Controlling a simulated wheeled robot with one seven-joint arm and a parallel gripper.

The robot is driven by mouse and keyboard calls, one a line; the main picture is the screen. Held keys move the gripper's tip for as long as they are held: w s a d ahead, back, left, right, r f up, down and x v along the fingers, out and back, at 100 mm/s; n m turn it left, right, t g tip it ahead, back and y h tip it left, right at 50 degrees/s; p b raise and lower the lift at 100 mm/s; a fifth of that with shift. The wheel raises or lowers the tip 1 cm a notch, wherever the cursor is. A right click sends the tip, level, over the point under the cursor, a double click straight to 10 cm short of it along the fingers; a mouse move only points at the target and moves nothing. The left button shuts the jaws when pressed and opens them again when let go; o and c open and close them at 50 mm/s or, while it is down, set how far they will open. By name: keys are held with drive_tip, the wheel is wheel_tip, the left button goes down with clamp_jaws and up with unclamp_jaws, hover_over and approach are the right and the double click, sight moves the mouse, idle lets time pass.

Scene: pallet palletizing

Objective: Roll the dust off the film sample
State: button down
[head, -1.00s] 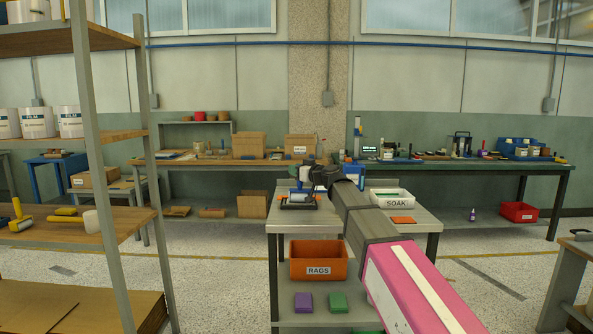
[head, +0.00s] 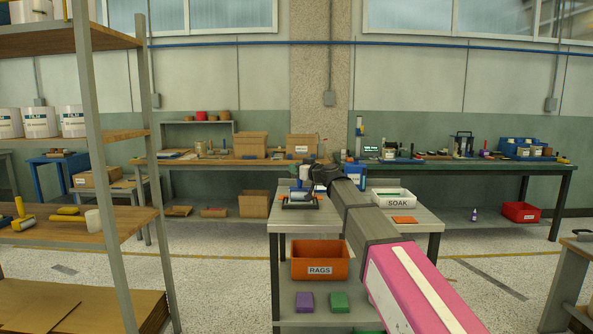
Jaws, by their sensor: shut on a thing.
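A dark frame (head: 300,205) lies on the grey work table in front of me, with small orange parts at its sides. The film sample seems to lie in it, but it is too small and too covered to make out, and I cannot see any dust. My gripper (head: 303,184) is over the frame, reaching in from the right. It is shut on what looks like a roller, a small white and blue thing (head: 299,194) at the frame. I cannot tell whether the roller touches the film.
A white SOAK bin (head: 397,202) and an orange pad (head: 404,219) are on the table's right side. A shelf rack (head: 105,150) stands at left. A long bench (head: 470,168) runs behind.

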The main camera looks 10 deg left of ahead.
drive_tip(key=s, duration=0.3)
drive_tip(key=shift+d+r, duration=0.1)
drive_tip(key=shift+d, duration=0.3)
wheel_tip(320, 180, up, 7)
idle(0.9)
idle(0.4)
